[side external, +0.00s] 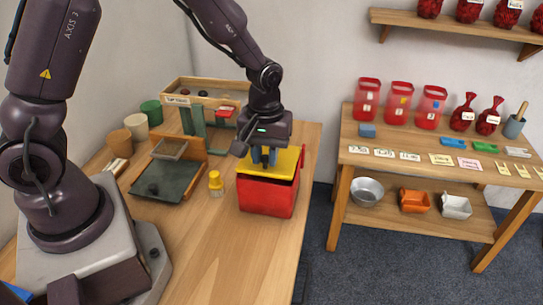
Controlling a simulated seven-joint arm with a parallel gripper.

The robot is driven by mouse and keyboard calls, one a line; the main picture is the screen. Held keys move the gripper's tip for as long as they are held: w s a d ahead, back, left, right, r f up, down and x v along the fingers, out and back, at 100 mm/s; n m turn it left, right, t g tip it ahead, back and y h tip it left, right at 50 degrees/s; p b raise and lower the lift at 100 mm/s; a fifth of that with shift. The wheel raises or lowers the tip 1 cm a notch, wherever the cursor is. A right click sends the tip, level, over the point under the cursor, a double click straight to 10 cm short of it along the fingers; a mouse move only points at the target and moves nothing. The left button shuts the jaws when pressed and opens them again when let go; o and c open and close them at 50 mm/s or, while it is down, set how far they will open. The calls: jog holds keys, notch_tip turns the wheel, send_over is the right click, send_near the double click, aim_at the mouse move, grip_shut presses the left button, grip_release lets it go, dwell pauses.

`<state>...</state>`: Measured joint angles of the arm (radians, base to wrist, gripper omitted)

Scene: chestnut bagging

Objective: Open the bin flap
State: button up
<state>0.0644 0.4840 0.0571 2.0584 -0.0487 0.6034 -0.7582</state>
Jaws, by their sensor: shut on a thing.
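The red bin (267,197) stands on the wooden table near its right edge. Its yellow flap (285,163) lies across the top and looks slightly tilted. My gripper (264,160) points down at the flap from above, with its bluish fingers at the flap's back middle part. The jaws are shut on the flap there; the exact grip point is partly hidden by the gripper body.
A yellow-capped bottle (215,184) stands just left of the bin. A dark tray (164,181) and a wooden-framed station (206,94) lie farther left and behind. A second table (437,172) with red containers stands at right, across a floor gap.

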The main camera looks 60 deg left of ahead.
jog(key=shift+w+a+r, duration=0.2)
jog(key=shift+a+r, duration=0.05)
jog(key=shift+r, duration=0.2)
jog(key=shift+w+a+r, duration=0.25)
jog(key=shift+r, duration=0.25)
jog(key=shift+w+a+r, duration=0.25)
jog(key=shift+r, duration=0.25)
jog(key=shift+w+a+r, duration=0.65)
jog(key=shift+r, duration=0.25)
